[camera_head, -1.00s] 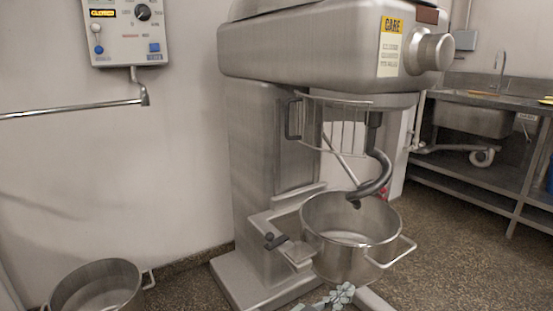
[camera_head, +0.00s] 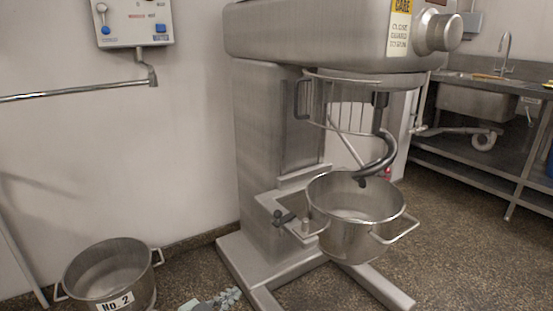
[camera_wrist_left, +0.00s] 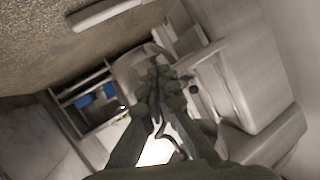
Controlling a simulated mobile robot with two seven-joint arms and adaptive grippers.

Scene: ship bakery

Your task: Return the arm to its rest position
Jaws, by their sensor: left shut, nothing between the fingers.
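My left gripper (camera_head: 228,297) shows at the bottom edge of the head view, just left of the mixer's base. Only its pale grey-blue finger end is in the picture, and the rest of the arm is cut off. In the left wrist view my gripper (camera_wrist_left: 160,80) is dark, with its fingers together and nothing held between them. It is apart from the mixer bowl (camera_head: 354,246). My right gripper is in neither view.
A large steel mixer (camera_head: 262,160) with a dough hook (camera_head: 378,165) stands in the middle. A pot labelled No. 2 (camera_head: 138,285) is on the floor at left. A wall rail (camera_head: 75,91) and a sink bench (camera_head: 470,165) flank it.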

